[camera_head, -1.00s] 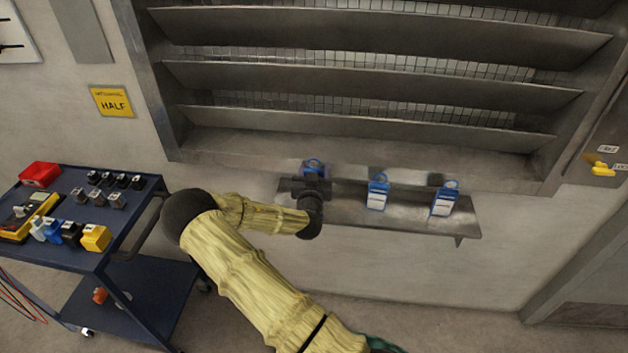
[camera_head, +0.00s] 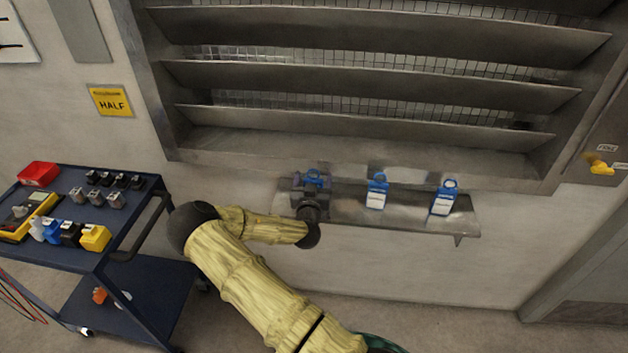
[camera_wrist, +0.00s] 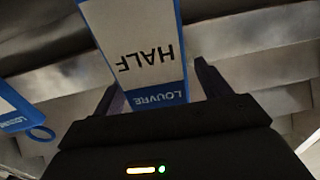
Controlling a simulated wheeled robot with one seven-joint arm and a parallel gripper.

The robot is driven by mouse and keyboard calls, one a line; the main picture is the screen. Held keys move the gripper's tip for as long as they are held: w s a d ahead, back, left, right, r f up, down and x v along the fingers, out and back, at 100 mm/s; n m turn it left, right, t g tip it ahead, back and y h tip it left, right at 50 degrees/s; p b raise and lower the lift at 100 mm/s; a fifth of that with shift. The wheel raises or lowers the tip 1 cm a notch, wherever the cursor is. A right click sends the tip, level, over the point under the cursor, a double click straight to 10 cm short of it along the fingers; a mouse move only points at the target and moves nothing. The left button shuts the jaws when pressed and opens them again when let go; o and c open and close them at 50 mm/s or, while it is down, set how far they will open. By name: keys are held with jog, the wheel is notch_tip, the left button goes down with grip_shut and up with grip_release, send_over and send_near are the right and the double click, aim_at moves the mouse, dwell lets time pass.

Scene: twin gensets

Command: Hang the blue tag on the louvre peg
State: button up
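A blue-and-white tag (camera_head: 314,176) stands at the left end of the metal shelf (camera_head: 413,218). In the wrist view this tag (camera_wrist: 140,45) shows upside-down print reading HALF and LOUVRE. My gripper (camera_head: 312,187) is at this tag. In the wrist view the fingers of my gripper (camera_wrist: 154,78) lie on either side of the tag's width, with a small gap showing at the right finger. Two more blue tags, a middle one (camera_head: 376,192) and a right one (camera_head: 444,198), stand along the shelf. I cannot pick out the louvre peg.
Wide metal louvre slats (camera_head: 370,75) rise above the shelf. A dark blue cart (camera_head: 60,250) with a red bin, blocks and a yellow meter stands at the left. A yellow HALF sign (camera_head: 110,101) is on the wall. A yellow handle (camera_head: 601,168) is at the right.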

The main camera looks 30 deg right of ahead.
jog(key=shift+s+d, duration=0.1)
jog(key=shift+d, duration=0.05)
jog(key=b+v, duration=0.2)
jog(key=v, duration=1.5)
jog(key=shift+s+f+b, duration=0.2)
jog(key=shift+b, duration=0.15)
jog(key=s+a+f+m+g+y, duration=0.1)
jog(key=s+a+f+g+y, duration=0.35)
jog(key=g, duration=0.45)
jog(key=s+a+r+n+g+y, duration=0.3)
jog(key=s+r+n, duration=0.4)
jog(key=r, duration=0.6)
jog(key=shift+s+a+g+y, duration=0.4)
jog(key=shift+s+a+y, duration=0.55)
jog(key=shift+a, duration=0.25)
